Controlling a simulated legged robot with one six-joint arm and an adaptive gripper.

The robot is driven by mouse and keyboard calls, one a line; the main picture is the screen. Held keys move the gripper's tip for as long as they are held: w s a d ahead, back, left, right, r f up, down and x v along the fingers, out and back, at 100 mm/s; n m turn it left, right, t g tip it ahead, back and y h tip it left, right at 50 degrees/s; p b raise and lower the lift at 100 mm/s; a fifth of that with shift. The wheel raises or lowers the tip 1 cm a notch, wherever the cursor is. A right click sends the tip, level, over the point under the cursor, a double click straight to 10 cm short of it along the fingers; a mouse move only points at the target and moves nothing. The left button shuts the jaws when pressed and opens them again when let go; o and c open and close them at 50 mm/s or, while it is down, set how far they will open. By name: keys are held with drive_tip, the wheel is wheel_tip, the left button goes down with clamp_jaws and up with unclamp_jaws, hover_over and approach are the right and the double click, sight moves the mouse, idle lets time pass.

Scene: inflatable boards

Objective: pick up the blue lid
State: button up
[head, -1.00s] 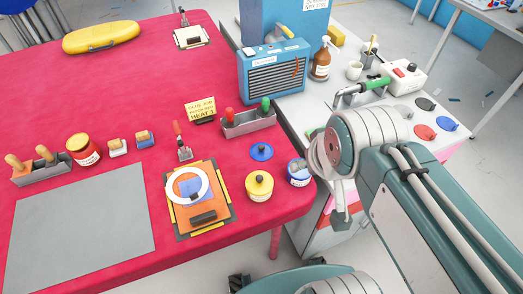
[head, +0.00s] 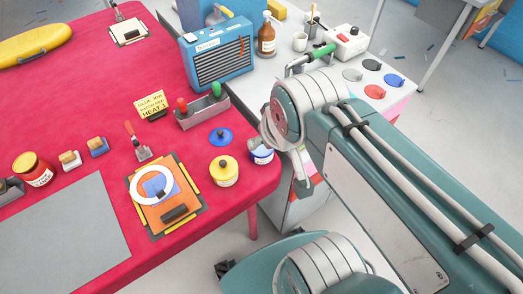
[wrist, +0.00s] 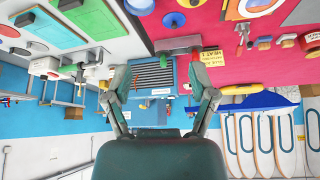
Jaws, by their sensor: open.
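The blue lid (head: 221,137) is a flat round disc with a small knob. It lies on the red table (head: 90,110) near its right edge, behind the yellow-lidded tin (head: 224,170) and left of a white and blue jar (head: 262,155). In the wrist view, which is upside down, the blue lid (wrist: 174,20) shows near the top. My gripper (wrist: 160,72) is open and empty there, with its fingers spread wide and apart from the lid.
A rack with red and green handles (head: 202,110) stands just behind the lid. A clipboard with a white ring (head: 165,195) lies to the left. Another blue disc (head: 394,80) lies on the bench.

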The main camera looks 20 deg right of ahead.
drive_tip(key=shift+w, duration=0.1)
drive_tip(key=shift+c, duration=0.2)
drive_tip(key=m+g+h, duration=0.1)
drive_tip(key=m+g, duration=0.3)
drive_tip(key=m, duration=0.3)
hover_over(220, 132)
drive_tip(key=a, duration=0.1)
wheel_tip(220, 132, down, 16)
drive_tip(key=f, duration=0.6)
drive_tip(key=d+f, duration=0.1)
drive_tip(key=f, duration=0.3)
drive_tip(key=shift+w, duration=0.15)
clamp_jaws()
